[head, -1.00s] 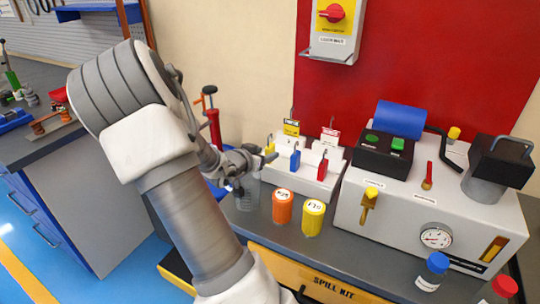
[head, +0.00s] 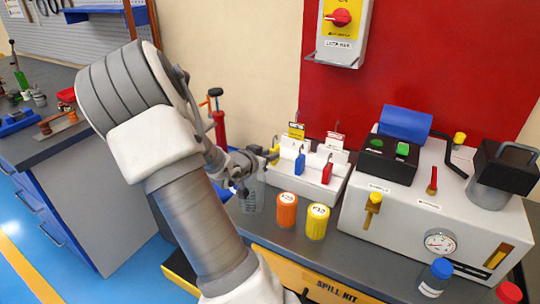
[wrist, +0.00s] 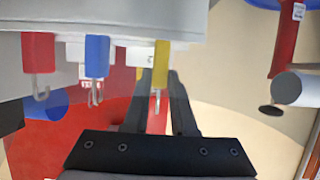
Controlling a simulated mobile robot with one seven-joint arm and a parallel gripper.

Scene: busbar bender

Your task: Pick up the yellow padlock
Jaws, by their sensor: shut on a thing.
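The yellow padlock (head: 274,156) is at the left end of the white padlock rack (head: 322,188). It also shows in the wrist view, with its yellow body (wrist: 161,62) and metal shackle between my two dark fingers. My gripper (head: 270,155) reaches in from the left and is shut on the yellow padlock. In the wrist view, the padlock's body is still at the rack's edge, in line with the others.
An orange canister (head: 287,210) and a yellow canister (head: 316,222) stand in front of the rack. A clear container (head: 251,196) stands below my gripper. The white bender machine (head: 400,215) is to the right.

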